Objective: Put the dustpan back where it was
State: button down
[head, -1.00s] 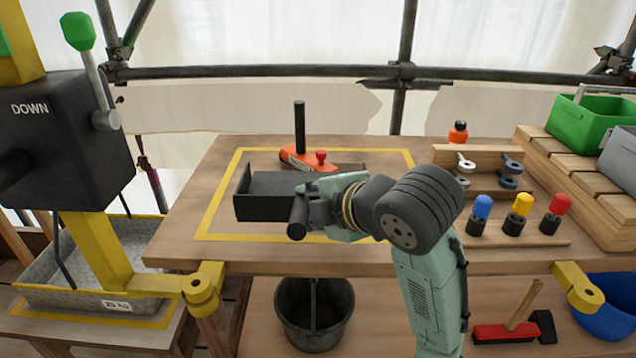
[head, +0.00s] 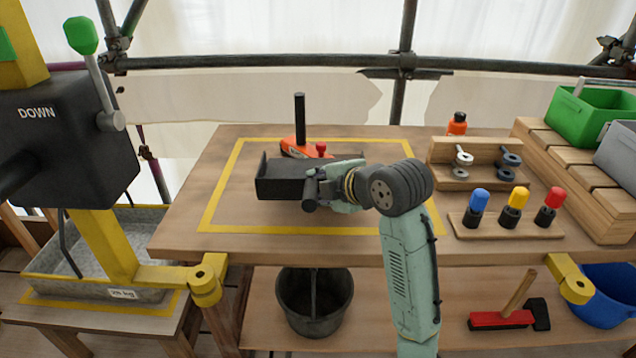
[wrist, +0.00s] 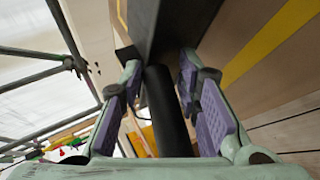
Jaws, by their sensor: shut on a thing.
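The black dustpan (head: 282,188) is held over the middle of the yellow-outlined area on the wooden table (head: 190,243). Its tray extends to the left of my gripper (head: 318,190), and its dark round handle end points toward the camera. In the wrist view, the purple-padded fingers of my gripper (wrist: 170,110) are closed around the black handle (wrist: 165,112), with the tray (wrist: 200,25) beyond. I cannot tell whether the dustpan touches the table.
An orange tool (head: 294,147) with a black upright post stands just behind the dustpan. To the right are a wooden rack (head: 480,178), blue, yellow and red-capped pegs (head: 513,217), and a green crate (head: 590,112). The outlined area's front left is clear.

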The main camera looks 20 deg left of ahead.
jog(key=shift+f, duration=0.1)
jog(key=shift+f+b, duration=0.5)
jog(key=shift+b, duration=0.15)
jog(key=c, duration=1.2)
grip_release()
jog(key=shift+r, duration=0.15)
jog(key=v, duration=1.2)
jog(key=shift+r+b, duration=0.4)
jog(key=shift+r, duration=0.1)
